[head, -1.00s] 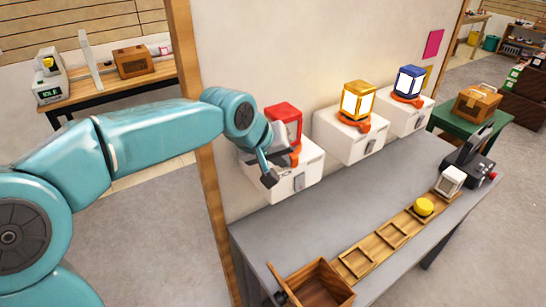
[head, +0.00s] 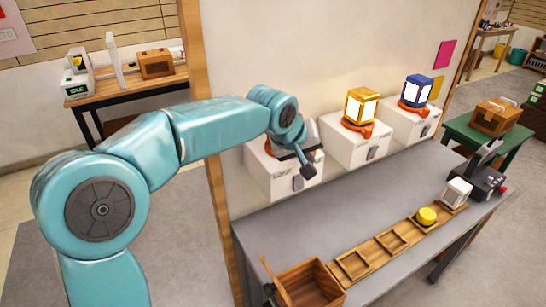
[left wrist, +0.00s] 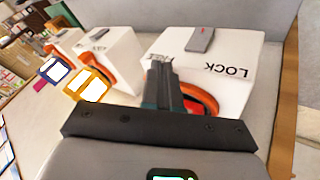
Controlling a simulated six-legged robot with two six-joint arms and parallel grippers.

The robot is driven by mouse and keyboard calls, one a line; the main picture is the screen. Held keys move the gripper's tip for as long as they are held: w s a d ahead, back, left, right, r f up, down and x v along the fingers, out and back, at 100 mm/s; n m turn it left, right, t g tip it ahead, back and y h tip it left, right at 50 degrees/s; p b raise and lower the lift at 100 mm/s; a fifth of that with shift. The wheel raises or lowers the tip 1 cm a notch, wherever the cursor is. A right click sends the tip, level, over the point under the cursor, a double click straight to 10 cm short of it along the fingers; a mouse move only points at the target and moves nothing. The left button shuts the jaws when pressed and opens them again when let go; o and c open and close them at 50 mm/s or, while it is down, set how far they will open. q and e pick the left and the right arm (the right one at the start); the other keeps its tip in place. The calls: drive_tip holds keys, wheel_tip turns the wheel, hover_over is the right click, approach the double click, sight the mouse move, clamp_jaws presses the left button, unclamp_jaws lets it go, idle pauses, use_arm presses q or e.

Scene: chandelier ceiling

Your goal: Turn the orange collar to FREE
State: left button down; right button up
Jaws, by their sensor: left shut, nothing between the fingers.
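The near white box (head: 262,172) has a LOCK label on its front. In the left wrist view the box (left wrist: 150,48) shows LOCK upside down and a second label partly covered by my fingers. Its orange collar (left wrist: 204,93) shows as an arc just right of the fingers; touch cannot be told. My left gripper (head: 307,169) is shut and empty, held over the box front; its fingers (left wrist: 163,78) also show in the left wrist view. The red lantern on this box is hidden behind my wrist in the head view. My right gripper is out of view.
Two similar boxes stand to the right, with a yellow lantern (head: 361,105) and a blue lantern (head: 417,90) on orange collars. The grey table (head: 310,225) holds a wooden crate (head: 310,285), a slotted wooden rack (head: 382,258) with a yellow disc, and a dark device (head: 478,180).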

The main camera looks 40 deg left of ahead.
use_arm(q)
drive_tip(key=shift+w+d, duration=0.1)
drive_tip(key=shift+w, duration=0.2)
drive_tip(key=shift+w+r, duration=0.15)
idle(0.4)
